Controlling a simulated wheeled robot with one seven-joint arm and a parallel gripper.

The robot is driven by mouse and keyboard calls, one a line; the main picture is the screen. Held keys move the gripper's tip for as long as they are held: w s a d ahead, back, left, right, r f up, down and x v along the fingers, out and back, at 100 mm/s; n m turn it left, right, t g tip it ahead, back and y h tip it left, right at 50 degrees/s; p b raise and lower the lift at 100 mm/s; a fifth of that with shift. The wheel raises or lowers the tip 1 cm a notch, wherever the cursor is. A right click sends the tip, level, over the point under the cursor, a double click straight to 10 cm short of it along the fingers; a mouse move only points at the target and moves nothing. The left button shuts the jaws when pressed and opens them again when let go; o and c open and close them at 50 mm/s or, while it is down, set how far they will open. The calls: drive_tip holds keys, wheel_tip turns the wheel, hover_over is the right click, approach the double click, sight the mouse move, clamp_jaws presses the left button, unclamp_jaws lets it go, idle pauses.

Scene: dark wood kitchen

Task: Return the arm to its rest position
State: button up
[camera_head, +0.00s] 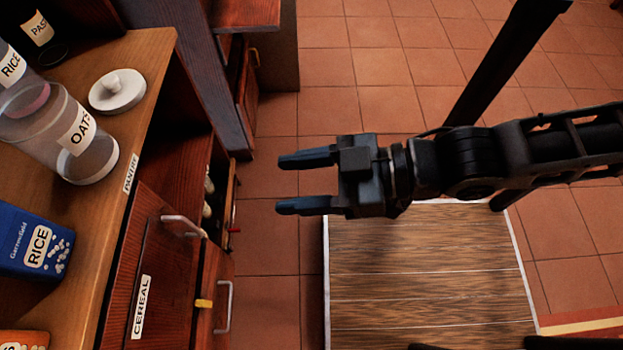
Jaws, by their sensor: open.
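My gripper (306,181) is at the middle of the head view, its two dark fingers apart and pointing left. Nothing is between the fingers. My arm reaches in from the right edge, stretched out roughly level. The gripper is above the tiled floor and the far end of a wood-plank surface, apart from the counter on the left.
On the left, a wooden counter (140,62) holds a clear OATS jar (70,130), a white lid (117,90) and a blue RICE box (32,243). Below it are cabinet fronts (165,265) with handles. Tiled floor (375,60) lies clear beyond my gripper.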

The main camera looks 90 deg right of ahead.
drive_tip(key=shift+s+a+r, duration=0.4)
drive_tip(key=shift+s+a, duration=0.15)
drive_tip(key=shift+s, duration=0.25)
